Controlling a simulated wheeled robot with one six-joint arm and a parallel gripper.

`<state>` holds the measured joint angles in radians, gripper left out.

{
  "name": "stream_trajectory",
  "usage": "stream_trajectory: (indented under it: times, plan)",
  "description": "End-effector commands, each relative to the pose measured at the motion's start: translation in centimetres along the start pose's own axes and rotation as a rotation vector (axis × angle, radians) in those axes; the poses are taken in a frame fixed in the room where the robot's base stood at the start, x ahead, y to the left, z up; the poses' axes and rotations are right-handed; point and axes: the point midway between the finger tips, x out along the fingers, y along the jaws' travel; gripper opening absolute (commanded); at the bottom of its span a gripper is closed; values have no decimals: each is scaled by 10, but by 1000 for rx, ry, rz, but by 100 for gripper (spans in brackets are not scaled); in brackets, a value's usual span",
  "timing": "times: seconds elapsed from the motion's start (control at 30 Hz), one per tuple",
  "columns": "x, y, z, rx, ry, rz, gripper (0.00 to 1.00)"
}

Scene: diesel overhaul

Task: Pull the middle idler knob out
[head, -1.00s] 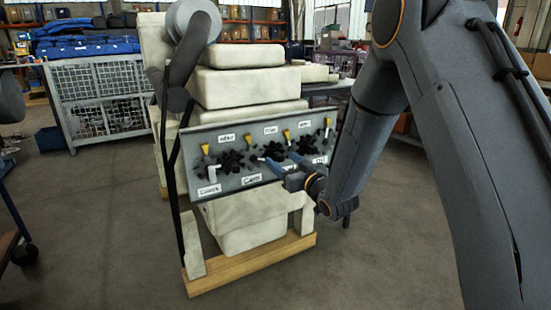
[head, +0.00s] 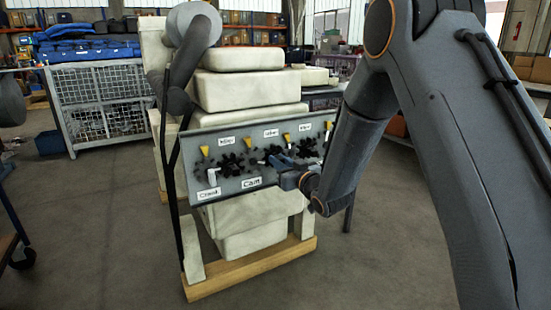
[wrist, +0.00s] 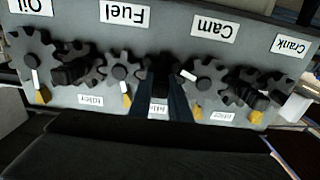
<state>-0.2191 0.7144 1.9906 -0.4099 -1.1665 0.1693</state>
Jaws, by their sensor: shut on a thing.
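An upright grey panel (head: 196,175) carries a row of dark gears with label plates. In the wrist view it appears upside down. The middle idler (wrist: 161,66) sits between the Fuel gear (wrist: 120,72) and the Cam gear (wrist: 208,72); its label (wrist: 158,109) is partly hidden. My gripper (wrist: 163,80) is in front of the middle idler, its two fingers shut on the idler's knob. The fingers cover the knob and much of the gear. In the head view my gripper (head: 275,160) reaches the panel from the lower right.
Other idler gears (wrist: 75,66) stand close on both sides. Yellow pointers (wrist: 127,100) stick out near the fingers, and a white handle (wrist: 294,107) is by the Crank label (wrist: 291,46). The panel is on a pale engine block (head: 250,95) on a wooden pallet (head: 250,267). Floor in front is clear.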

Motion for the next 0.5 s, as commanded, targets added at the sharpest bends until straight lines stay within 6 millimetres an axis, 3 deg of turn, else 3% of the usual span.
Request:
stream_trajectory:
  times: [0.5]
  plan:
    - [-9, 0, 0, 0, -2, 1, 0]
